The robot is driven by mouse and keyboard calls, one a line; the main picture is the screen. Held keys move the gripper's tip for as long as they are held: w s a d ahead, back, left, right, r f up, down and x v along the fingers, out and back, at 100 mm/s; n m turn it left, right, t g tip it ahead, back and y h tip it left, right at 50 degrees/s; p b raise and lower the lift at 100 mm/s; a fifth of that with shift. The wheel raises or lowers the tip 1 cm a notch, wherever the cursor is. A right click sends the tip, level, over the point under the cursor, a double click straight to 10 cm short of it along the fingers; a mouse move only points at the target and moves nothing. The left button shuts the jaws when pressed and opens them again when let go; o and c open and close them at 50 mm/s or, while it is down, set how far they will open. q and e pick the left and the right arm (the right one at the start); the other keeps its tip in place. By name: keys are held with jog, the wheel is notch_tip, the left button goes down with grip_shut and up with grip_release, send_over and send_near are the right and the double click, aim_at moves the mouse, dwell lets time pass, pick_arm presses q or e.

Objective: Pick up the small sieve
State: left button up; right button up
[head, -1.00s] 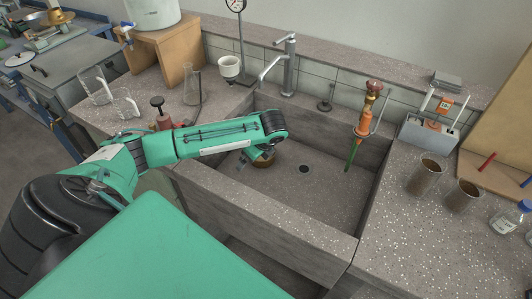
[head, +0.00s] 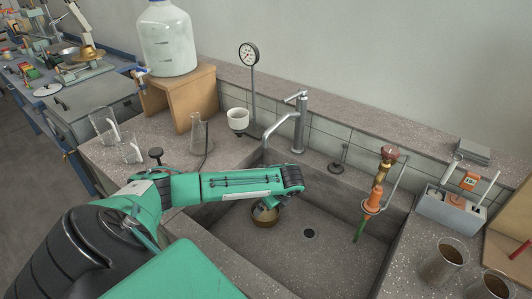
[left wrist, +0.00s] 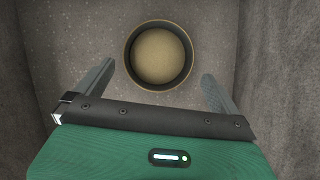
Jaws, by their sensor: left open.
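The small sieve (head: 266,216) is a round brass-coloured pan lying on the floor of the sink, near its back left corner. In the left wrist view the sieve (left wrist: 158,54) shows from above, with a dark rim around a tan round bottom. My left gripper (left wrist: 158,78) is open, with one finger to each side of the sieve's near edge and the sieve beyond the fingertips. In the head view the left gripper (head: 264,204) hangs down over the sieve and partly hides it. I cannot tell the height left between them. My right gripper is not in view.
The stone sink (head: 325,262) has walls close around the left gripper. A tap (head: 299,122) stands behind it. A red and brass fitting (head: 378,185) with a green tip hangs over the sink's right side. Brown-filled beakers (head: 443,262) stand on the right bench.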

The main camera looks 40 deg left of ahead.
aim_at(263, 213)
pick_arm(q)
jog(key=shift+x, duration=3.7)
jog(key=shift+s, duration=0.1)
jog(key=c, duration=0.9)
